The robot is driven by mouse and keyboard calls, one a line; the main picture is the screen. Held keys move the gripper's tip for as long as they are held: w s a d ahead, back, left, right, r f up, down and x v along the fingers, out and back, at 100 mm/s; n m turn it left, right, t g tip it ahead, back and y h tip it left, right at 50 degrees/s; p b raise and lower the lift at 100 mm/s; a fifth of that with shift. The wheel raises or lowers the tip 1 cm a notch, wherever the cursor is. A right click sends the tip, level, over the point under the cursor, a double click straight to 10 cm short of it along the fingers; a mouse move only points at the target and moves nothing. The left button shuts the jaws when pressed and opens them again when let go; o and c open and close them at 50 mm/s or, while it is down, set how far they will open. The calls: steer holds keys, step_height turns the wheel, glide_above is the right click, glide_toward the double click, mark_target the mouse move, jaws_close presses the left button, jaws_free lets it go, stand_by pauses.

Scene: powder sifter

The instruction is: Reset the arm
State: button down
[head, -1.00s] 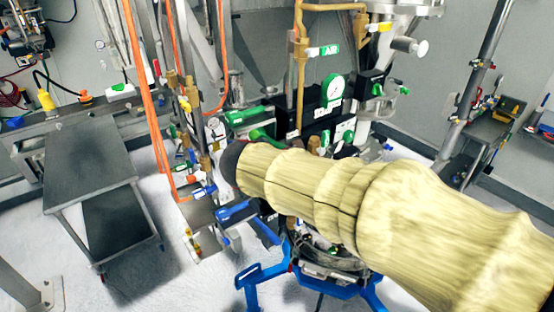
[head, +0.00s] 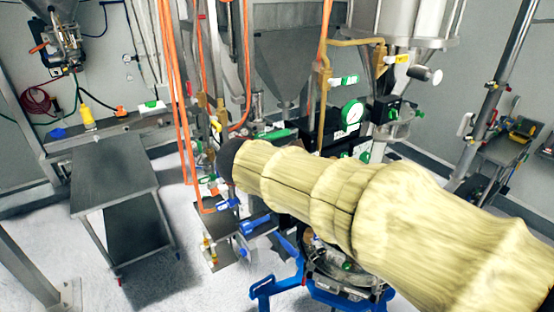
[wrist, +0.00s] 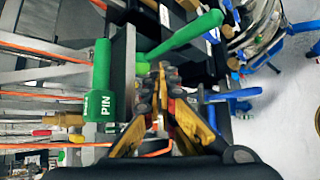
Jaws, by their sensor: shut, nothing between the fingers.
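My arm (head: 370,200), in a pale yellow sleeve, reaches from the lower right to the middle of the head view and ends in a dark joint. My gripper is hidden there behind the arm. In the wrist view my gripper (wrist: 166,82) shows yellow and dark fingers, shut with nothing held. A blue handle (wrist: 235,94) is to the right. I cannot tell whether the fingers touch any of these.
A steel cart (head: 115,170) stands on the left with floor around it. Orange hoses (head: 180,90) hang left of the arm's end.

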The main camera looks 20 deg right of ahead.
steer(key=s+f+m+g+y+b, duration=0.1)
steer(key=s+f+m+y+b, duration=0.1)
steer(key=s+f+m+b, duration=0.4)
steer(key=s+f+m+g+y+b, duration=0.1)
steer(key=s+f+m+b, duration=0.5)
steer(key=s+f+b, duration=0.8)
steer(key=s+f+m+g+y+b, duration=0.1)
steer(key=s+f+m+y+b, duration=0.2)
steer(key=f, duration=2.1)
steer(key=shift+s+m+g+b, duration=0.3)
steer(key=shift+s+m+b, duration=1.3)
steer(key=shift+s+b, duration=3.2)
steer(key=shift+w+d+b, duration=0.1)
steer(key=shift+w+b, duration=0.85)
steer(key=shift+w, duration=0.05)
